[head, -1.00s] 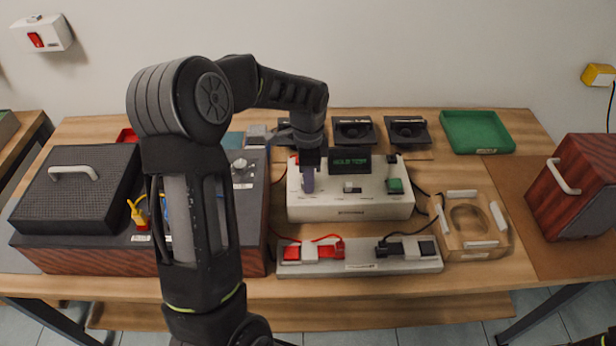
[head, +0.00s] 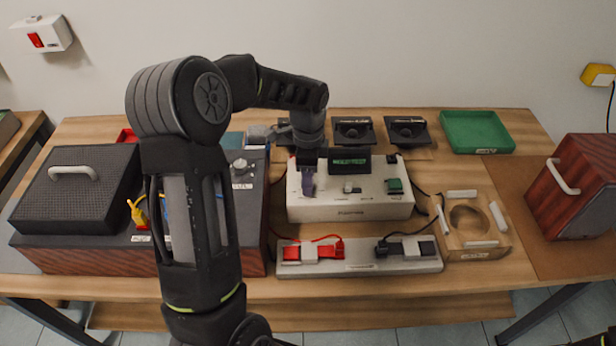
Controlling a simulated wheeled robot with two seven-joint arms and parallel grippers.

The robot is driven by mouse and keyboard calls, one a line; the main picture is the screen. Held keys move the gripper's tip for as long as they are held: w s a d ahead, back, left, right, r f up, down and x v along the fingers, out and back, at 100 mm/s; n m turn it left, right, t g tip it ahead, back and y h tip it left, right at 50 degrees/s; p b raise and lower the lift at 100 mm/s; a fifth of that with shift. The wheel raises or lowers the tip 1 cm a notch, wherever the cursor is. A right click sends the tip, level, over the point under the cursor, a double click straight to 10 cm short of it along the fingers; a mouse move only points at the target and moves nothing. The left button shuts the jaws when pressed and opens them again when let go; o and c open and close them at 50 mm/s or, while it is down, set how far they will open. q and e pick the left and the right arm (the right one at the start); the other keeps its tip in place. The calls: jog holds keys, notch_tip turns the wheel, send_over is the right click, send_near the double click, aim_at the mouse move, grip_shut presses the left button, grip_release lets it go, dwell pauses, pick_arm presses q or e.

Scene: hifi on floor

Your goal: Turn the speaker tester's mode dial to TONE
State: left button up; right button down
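The speaker tester (head: 350,208) is a white box in the middle of the bench with a small dark display (head: 350,161) showing green text too small to read. A small knob and a green button (head: 394,186) sit on its top. My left gripper (head: 307,188) points down over the left part of the tester's top, with its purplish fingertips at the panel. The mode dial is not clearly visible; the gripper covers that area. I cannot tell whether the fingers are closed on it.
A grey strip (head: 352,268) with red and black clamps lies in front of the tester, with wires running to it. A wooden jig (head: 470,245), green tray (head: 478,132) and wooden speaker box (head: 580,188) stand at right. The open amplifier (head: 90,257) is at left.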

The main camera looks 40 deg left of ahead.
pick_arm(q)
jog(key=shift+o, duration=0.3)
notch_tip(320, 180, up, 8)
jog(key=shift+f+b, duration=0.15)
jog(key=shift+b, duration=0.25)
dwell(0.4)
